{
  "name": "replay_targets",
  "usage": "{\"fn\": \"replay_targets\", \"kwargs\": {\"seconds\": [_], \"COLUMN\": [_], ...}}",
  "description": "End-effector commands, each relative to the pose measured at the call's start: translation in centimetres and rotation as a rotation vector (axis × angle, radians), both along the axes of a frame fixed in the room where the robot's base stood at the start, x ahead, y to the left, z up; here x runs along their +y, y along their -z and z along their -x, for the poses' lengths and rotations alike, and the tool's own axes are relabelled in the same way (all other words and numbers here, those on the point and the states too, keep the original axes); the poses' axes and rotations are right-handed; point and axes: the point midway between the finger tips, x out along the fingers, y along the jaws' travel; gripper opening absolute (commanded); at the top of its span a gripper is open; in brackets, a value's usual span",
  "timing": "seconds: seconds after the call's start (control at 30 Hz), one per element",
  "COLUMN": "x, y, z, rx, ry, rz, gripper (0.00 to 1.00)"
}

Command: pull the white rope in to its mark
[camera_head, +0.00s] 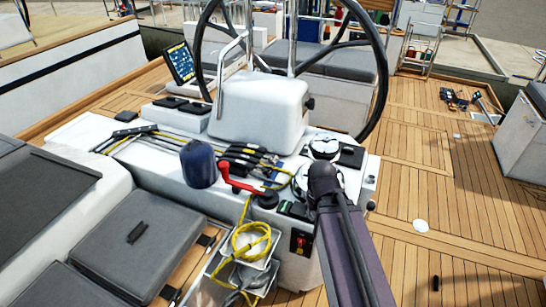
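I cannot pick out a clearly white rope or its mark. Several thin ropes, some dark and some yellow, run across the white console (150,170) to a bank of rope clutches (247,160). A yellow rope (250,238) hangs in loops at the console's front. A greyish rope coil (250,277) lies below it in a holder. A red handle (236,181) stands by the clutches. My dark arm comes in from the bottom right and ends over the right side of the console, covering part of a winch (320,177). My gripper is not visible.
A second winch (325,145) and a dark blue covered drum (199,163) stand on the console. The steering wheel (385,75) and a screen (180,63) are behind. Grey seat cushions (140,235) lie left. The teak deck (430,180) at right is mostly clear.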

Motion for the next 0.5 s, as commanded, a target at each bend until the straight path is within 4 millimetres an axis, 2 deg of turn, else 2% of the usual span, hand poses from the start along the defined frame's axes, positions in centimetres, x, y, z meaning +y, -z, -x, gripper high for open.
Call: {"fn": "replay_targets", "kwargs": {"seconds": [0.03, 0.5], "x": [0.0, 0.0], "y": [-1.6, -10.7], "z": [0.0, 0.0], "rx": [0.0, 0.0], "ry": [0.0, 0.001], "rz": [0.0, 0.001], "gripper": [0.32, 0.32]}}
